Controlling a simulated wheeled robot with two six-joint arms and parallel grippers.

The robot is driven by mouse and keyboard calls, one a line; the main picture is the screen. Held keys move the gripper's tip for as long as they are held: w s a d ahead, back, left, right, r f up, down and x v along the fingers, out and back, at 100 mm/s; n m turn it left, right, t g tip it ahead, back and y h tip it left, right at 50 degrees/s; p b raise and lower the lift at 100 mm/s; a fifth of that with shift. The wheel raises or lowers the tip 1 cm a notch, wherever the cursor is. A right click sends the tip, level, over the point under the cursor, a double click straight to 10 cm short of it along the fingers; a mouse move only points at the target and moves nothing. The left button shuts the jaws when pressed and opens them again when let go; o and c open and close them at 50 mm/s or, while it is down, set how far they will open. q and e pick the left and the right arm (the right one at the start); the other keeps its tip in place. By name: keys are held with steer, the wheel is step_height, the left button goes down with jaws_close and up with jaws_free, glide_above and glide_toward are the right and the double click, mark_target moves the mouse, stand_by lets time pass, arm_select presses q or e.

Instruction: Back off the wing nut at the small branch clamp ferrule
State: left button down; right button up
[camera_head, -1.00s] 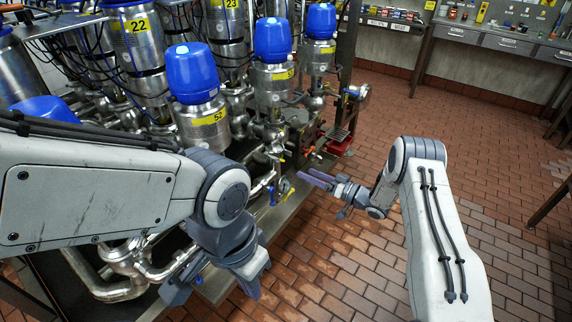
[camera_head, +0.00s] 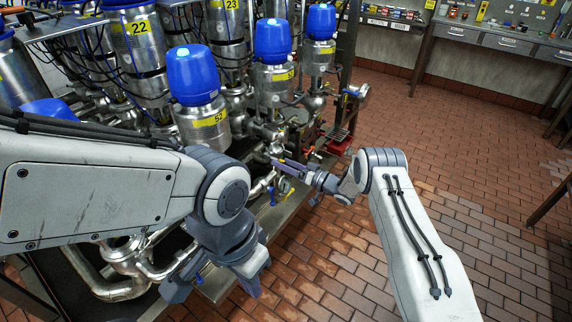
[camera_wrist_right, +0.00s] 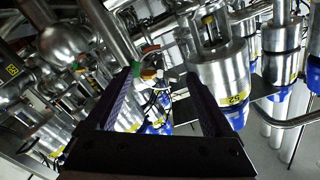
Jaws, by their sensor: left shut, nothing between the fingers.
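My right gripper (camera_head: 277,164) is at the small pipework in front of the cylinder marked 52 (camera_head: 209,121). In the right wrist view its two dark fingers (camera_wrist_right: 164,95) are spread, with no object visibly held. Small branch fittings with green and orange parts (camera_wrist_right: 150,73) show beyond the gap between them. I cannot pick out the clamp ferrule or its wing nut with certainty; they are too small or hidden by the fingers. My left gripper (camera_head: 238,262) hangs shut and empty, low over the skid's front edge, apart from the pipes; its fingertips are not clear.
Blue-capped steel cylinders (camera_head: 272,80) crowd the skid behind my right gripper. Bent steel pipes (camera_head: 122,284) lie low at left, below my left arm. The tiled floor (camera_head: 440,150) to the right is clear. A workbench (camera_head: 500,45) stands at the back right.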

steer(key=c, duration=1.1)
steer(key=shift+f+n+b, duration=0.1)
steer(key=shift+n+b, duration=11.65)
steer(key=shift+n, duration=0.05)
steer(key=o, duration=1.4)
